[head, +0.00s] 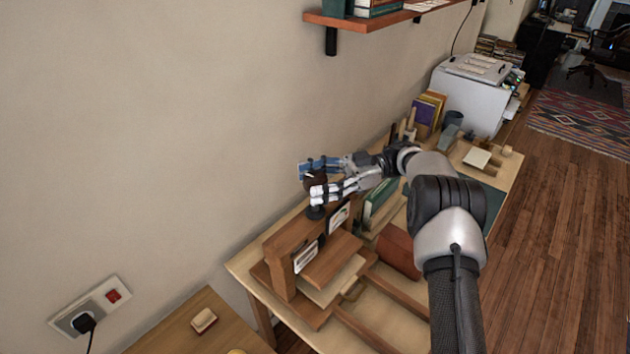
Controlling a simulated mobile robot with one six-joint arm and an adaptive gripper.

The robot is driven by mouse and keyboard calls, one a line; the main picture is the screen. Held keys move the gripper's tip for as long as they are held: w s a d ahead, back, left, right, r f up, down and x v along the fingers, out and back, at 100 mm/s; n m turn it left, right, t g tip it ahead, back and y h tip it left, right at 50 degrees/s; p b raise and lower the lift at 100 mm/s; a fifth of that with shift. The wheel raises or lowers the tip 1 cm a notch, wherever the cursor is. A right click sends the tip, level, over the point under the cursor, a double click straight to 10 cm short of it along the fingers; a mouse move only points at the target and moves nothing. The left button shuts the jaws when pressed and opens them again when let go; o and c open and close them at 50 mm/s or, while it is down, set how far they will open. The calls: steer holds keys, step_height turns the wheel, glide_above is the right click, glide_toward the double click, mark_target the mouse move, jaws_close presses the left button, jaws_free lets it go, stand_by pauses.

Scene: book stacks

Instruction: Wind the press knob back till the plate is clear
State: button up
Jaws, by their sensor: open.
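The wooden press (283,262) stands at the near end of the workbench. Its round, dark red-brown knob (316,181) sits on top, above a dark collar. My gripper (312,180) reaches in from the right and is open, with one finger on the far side of the knob and one on the near side. The near finger hides part of the knob, and I cannot tell whether either finger touches it. A brown wooden plate (332,263) is in the press, above a paler board (335,285). The gap between them is hard to judge.
Green books (380,202) stand behind the press, close under my arm. A reddish-brown block (399,252) lies to its right. A wall shelf (385,17) hangs above. A white machine (470,92) stands beyond the bench. Wooden floor (560,230) is open at right.

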mark_target(315, 178)
steer(key=shift+r, duration=0.1)
step_height(315, 178, up, 10)
steer(key=shift+f, duration=0.1)
stand_by(0.5)
